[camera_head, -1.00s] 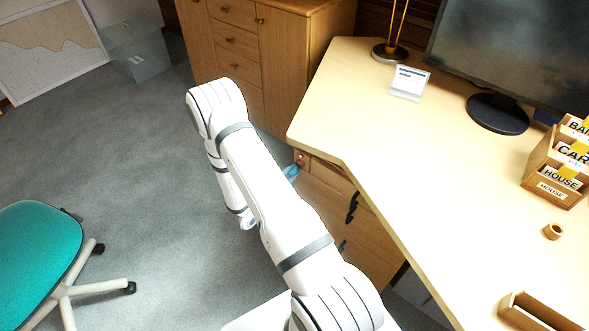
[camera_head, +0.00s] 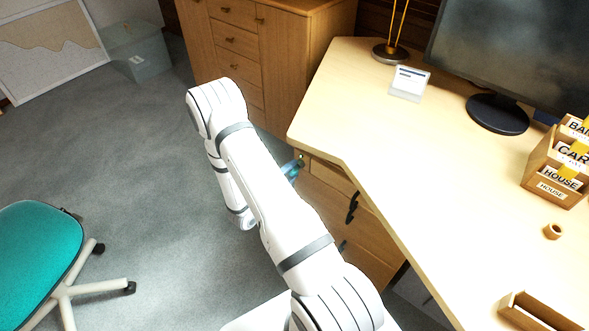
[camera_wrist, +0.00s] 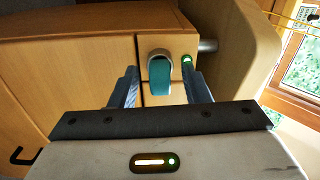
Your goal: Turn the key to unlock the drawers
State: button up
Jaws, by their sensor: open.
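The key (camera_wrist: 160,80), with a flat teal grip, sits in a round metal lock on the wooden front of the desk drawers (camera_wrist: 70,62). Its grip points straight down in the wrist view. My gripper (camera_wrist: 161,88) is open, one finger on each side of the key, with gaps showing between. A small lamp (camera_wrist: 187,61) right of the lock glows green.
The desktop (camera_head: 400,150) overhangs the drawers. Black drawer handles (camera_head: 352,207) stick out. A wooden cabinet (camera_head: 285,60) stands behind my arm. A teal chair (camera_head: 38,260) is at lower left, with open carpet between.

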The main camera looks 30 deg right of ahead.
jog(key=v, duration=0.8)
jog(key=shift+r, duration=0.1)
jog(key=s+d+r+m+g+y+p, duration=0.1)
jog(key=s+r+m+g+y+p, duration=0.3)
jog(key=r+m, duration=0.7)
jog(key=s+d+r+m+g+y+p, duration=0.1)
jog(key=s+r+m+g+p, duration=0.1)
jog(key=s+r+m+g, duration=0.65)
jog(key=s+a+r+m+t+y+p, duration=0.2)
jog(key=a+r+m+t+y+p, duration=0.1)
jog(key=r+m, duration=0.7)
jog(key=s+a+r+m+t+y+p, duration=0.3)
jog(key=a+r+m+t+y, duration=0.3)
jog(key=r+m, duration=0.5)
jog(key=a+y, duration=0.2)
jog(key=y, duration=0.1)
jog(key=shift+s+a+r, duration=0.2)
jog(key=shift+a+r, duration=0.15)
